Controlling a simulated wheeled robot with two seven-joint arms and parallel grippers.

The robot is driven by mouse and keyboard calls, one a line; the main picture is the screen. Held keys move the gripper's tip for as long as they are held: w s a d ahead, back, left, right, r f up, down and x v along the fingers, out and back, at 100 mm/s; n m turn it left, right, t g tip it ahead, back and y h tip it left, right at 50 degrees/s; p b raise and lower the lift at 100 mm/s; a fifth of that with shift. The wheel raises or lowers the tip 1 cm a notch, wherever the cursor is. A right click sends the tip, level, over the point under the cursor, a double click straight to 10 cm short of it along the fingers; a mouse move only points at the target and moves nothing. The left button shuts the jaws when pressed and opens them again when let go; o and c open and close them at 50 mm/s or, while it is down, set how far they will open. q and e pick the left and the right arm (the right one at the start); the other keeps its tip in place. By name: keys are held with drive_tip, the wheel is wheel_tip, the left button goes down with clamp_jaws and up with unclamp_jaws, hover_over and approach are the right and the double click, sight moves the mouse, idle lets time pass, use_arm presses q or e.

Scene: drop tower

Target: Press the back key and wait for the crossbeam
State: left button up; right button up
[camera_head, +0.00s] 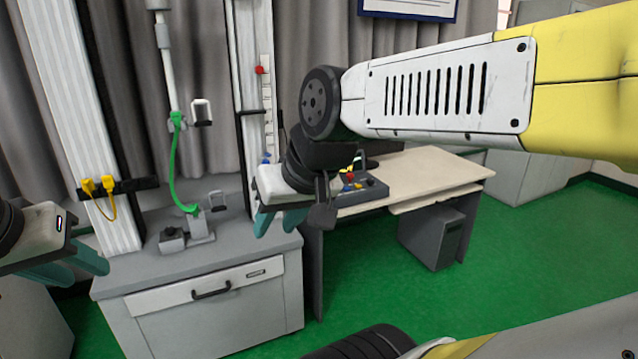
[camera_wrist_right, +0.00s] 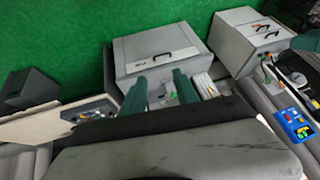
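A grey control box (camera_head: 362,188) with red, blue and yellow keys sits on the desk; my right wrist partly covers it, and I cannot tell which key is the back one. It also shows in the right wrist view (camera_wrist_right: 90,112). A dark crossbeam (camera_head: 140,184) with yellow clips crosses the left white column. My right gripper (camera_head: 277,221) hangs left of the control box, apart from it. Its teal fingers stand apart and empty in the right wrist view (camera_wrist_right: 160,90). My left gripper (camera_head: 76,268) is at the left edge, its teal fingers apart and empty.
A grey cabinet (camera_head: 208,310) with a drawer stands in front of the columns. A green cable (camera_head: 176,170) hangs by a clamp stand. The pale desk (camera_head: 430,172) has a dark computer case (camera_head: 437,236) beneath it. The green floor (camera_head: 470,290) is open at right.

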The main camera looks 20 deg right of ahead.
clamp_jaws()
idle(1.8)
